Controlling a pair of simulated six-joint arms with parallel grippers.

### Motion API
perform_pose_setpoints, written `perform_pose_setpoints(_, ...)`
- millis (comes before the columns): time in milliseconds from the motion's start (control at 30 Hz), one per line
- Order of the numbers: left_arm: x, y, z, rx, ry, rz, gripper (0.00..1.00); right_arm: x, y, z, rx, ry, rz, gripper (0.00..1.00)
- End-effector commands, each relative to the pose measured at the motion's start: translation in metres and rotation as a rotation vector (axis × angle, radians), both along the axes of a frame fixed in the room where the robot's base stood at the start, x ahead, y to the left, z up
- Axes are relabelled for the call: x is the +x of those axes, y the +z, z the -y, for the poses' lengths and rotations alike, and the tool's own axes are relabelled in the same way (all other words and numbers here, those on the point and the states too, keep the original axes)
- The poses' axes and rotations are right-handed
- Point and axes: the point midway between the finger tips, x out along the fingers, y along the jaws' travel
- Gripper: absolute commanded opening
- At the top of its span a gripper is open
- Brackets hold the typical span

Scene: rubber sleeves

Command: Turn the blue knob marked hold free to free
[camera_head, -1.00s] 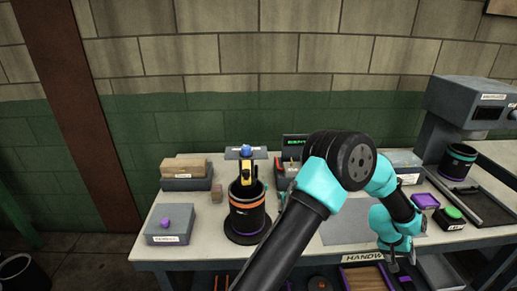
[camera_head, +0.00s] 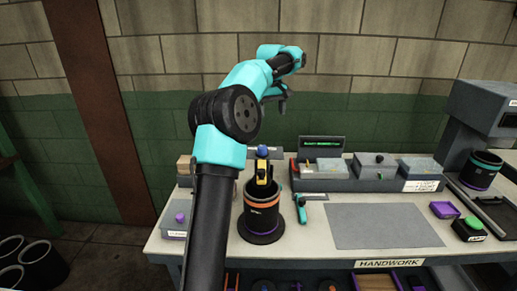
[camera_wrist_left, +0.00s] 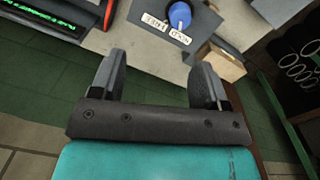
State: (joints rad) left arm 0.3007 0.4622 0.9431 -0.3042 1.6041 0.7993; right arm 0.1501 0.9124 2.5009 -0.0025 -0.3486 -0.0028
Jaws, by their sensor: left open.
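The blue knob (camera_head: 262,151) stands at the back of the bench, behind a black cylinder with an orange band. In the left wrist view the blue knob (camera_wrist_left: 180,15) has a white pointer line and sits on a grey plate (camera_wrist_left: 150,40) with two white labels, whose words I cannot read surely. My left gripper (camera_head: 277,97) is raised above and behind the bench, higher than the knob. Its two fingers (camera_wrist_left: 162,75) are apart with nothing between them, and the knob lies beyond their tips. My right gripper is in neither current view.
The black cylinder (camera_head: 262,215) holds a yellow-and-black item. A teal-handled tool (camera_head: 301,208) lies beside it. A unit with a green display (camera_head: 321,144) and grey boxes stand right of the knob. A wooden block (camera_wrist_left: 222,62) is near the plate. A grey mat (camera_head: 385,226) is clear.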

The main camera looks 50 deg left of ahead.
Motion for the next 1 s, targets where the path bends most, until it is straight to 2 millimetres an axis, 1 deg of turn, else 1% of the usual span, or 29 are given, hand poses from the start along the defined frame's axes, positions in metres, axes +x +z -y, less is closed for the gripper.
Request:
perform_pose_setpoints(33, -0.012, 0.010, -0.010, 0.011, 0.034, -0.012, 0.69, 0.000, 0.000, 0.000, 0.000, 0.000, 0.000, 0.43)
perform_pose_setpoints(133, -0.024, 0.019, -0.019, 0.019, 0.072, -0.029, 0.69, 0.000, 0.000, 0.000, 0.000, 0.000, 0.000, 0.43)
perform_pose_setpoints(400, -0.025, 0.020, -0.020, 0.021, 0.075, -0.032, 0.69, 0.000, 0.000, 0.000, 0.000, 0.000, 0.000, 0.43)
perform_pose_setpoints(567, -0.025, 0.017, -0.020, 0.021, 0.074, -0.032, 0.69, 0.000, 0.000, 0.000, 0.000, 0.000, 0.000, 0.43)
perform_pose_setpoints(767, -0.025, 0.002, -0.020, 0.019, 0.072, -0.033, 0.69, 0.000, 0.000, 0.000, 0.000, 0.000, 0.000, 0.43)
perform_pose_setpoints(867, -0.026, -0.010, -0.019, 0.019, 0.072, -0.033, 0.69, 0.000, 0.000, 0.000, 0.000, 0.000, 0.000, 0.43)
perform_pose_setpoints(1000, -0.025, -0.035, -0.020, 0.019, 0.073, -0.035, 0.69, 0.000, 0.000, 0.000, 0.000, 0.000, 0.000, 0.43)
